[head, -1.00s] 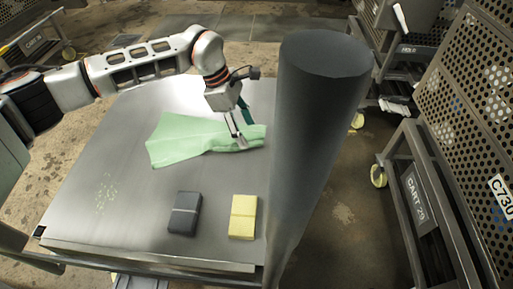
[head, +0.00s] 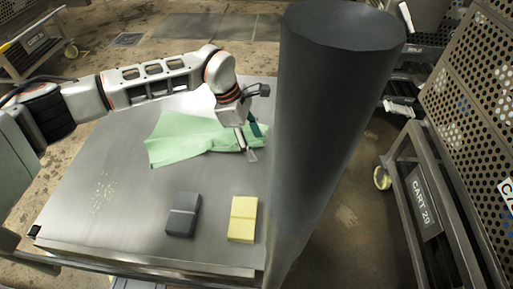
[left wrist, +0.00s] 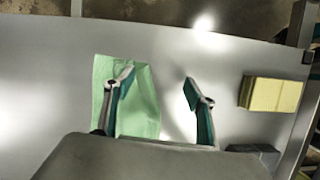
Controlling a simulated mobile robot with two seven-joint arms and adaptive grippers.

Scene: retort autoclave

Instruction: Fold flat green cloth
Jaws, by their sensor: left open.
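The green cloth (head: 178,140) lies on the metal table (head: 110,225) in the head view, broad at its left end and narrower and creased toward the right. My left gripper (head: 250,146) is at the cloth's right end and partly hides it. In the left wrist view the left gripper (left wrist: 159,78) has its fingers wide apart with nothing between them. One finger overlaps the cloth (left wrist: 143,108) in the picture; the other is over bare table to its right. I cannot tell whether the fingers touch the cloth. My right gripper is not in view.
A dark grey folded stack (head: 183,214) and a yellow folded stack (head: 243,218) lie near the table's front edge. The yellow stack also shows in the left wrist view (left wrist: 272,94). A cart (head: 425,200) stands to the right.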

